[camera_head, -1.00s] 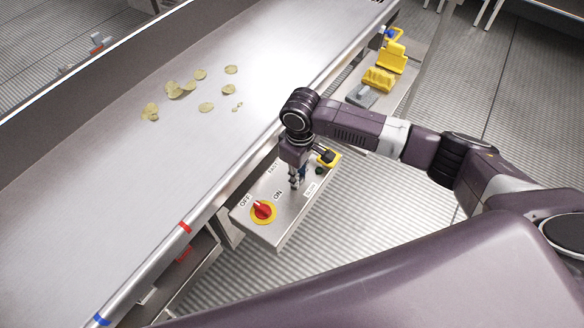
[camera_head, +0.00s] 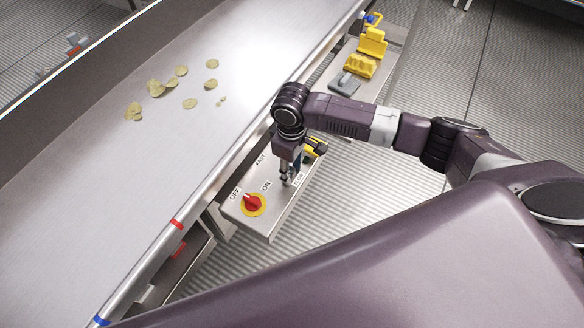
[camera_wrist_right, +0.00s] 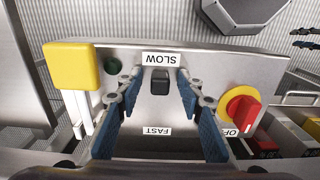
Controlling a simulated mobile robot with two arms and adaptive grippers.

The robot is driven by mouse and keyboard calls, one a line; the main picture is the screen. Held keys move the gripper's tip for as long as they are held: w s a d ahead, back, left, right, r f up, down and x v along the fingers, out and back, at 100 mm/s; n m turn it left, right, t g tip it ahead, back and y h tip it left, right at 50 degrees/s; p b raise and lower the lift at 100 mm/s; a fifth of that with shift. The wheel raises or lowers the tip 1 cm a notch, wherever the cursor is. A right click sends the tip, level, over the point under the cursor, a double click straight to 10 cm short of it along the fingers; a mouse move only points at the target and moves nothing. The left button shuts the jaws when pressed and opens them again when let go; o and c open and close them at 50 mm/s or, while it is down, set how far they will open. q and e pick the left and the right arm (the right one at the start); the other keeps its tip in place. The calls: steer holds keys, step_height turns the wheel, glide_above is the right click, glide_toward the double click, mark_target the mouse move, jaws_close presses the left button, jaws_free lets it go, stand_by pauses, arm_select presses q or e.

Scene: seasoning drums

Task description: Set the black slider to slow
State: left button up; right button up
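The black slider (camera_wrist_right: 159,82) sits on the grey control panel (camera_head: 248,224). In the right wrist view it is close to the SLOW label (camera_wrist_right: 161,59) and farther from the FAST label (camera_wrist_right: 157,131). My right gripper (camera_wrist_right: 158,88) is open, with its two blue-padded fingers on either side of the slider and gaps visible between. My left gripper is not in view.
A red knob on a yellow disc (camera_head: 252,204) is beside the gripper; a yellow block (camera_wrist_right: 71,66) and a dark green button (camera_wrist_right: 113,65) are on the other side. A conveyor (camera_head: 150,160) with several chips runs alongside. Yellow items (camera_head: 361,65) stand farther back.

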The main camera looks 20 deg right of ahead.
mark_target(292, 170)
step_height(292, 170, up, 12)
stand_by(0.4)
stand_by(0.4)
